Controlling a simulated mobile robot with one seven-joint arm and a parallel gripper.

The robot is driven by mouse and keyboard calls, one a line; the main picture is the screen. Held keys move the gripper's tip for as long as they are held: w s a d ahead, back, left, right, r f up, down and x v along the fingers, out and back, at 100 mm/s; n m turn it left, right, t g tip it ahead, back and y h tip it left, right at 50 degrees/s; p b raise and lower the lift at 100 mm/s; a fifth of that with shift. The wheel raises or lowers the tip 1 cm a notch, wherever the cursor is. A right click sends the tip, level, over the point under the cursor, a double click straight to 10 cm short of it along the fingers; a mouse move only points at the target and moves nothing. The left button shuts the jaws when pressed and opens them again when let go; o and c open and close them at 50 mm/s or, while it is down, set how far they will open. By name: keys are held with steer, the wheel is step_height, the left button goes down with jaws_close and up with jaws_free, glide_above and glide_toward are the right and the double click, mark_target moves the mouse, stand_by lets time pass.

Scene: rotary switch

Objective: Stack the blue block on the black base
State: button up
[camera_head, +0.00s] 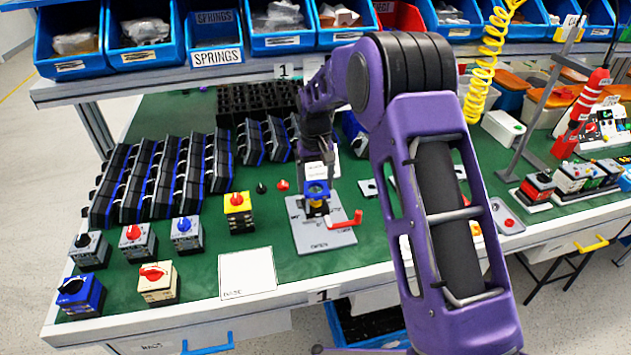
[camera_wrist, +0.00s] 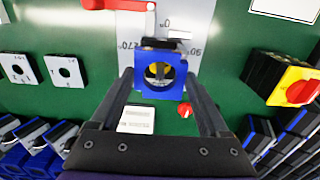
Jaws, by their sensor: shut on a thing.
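The blue block (camera_wrist: 148,90), a square frame with a round opening, is between the two fingers of my gripper (camera_wrist: 160,82) in the wrist view. In the head view the blue block (camera_head: 317,187) is small, over the grey plate (camera_head: 318,248) with the red handle (camera_head: 346,221). My gripper is shut on the block. Something yellow shows through its opening in the wrist view and just below it in the head view. I cannot clearly make out the black base; the block hides much of what lies beneath it. I cannot tell whether the block touches anything below.
A small red knob (camera_head: 283,186) and a small black knob (camera_head: 261,188) lie left of the plate. A yellow switch with a red knob (camera_head: 238,212) stands further left. A white base card (camera_head: 247,272) lies in front. Rows of black-and-blue parts (camera_head: 160,180) fill the left side.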

steer(key=shift+f, duration=0.3)
steer(key=o, duration=1.2)
steer(key=shift+r, duration=0.1)
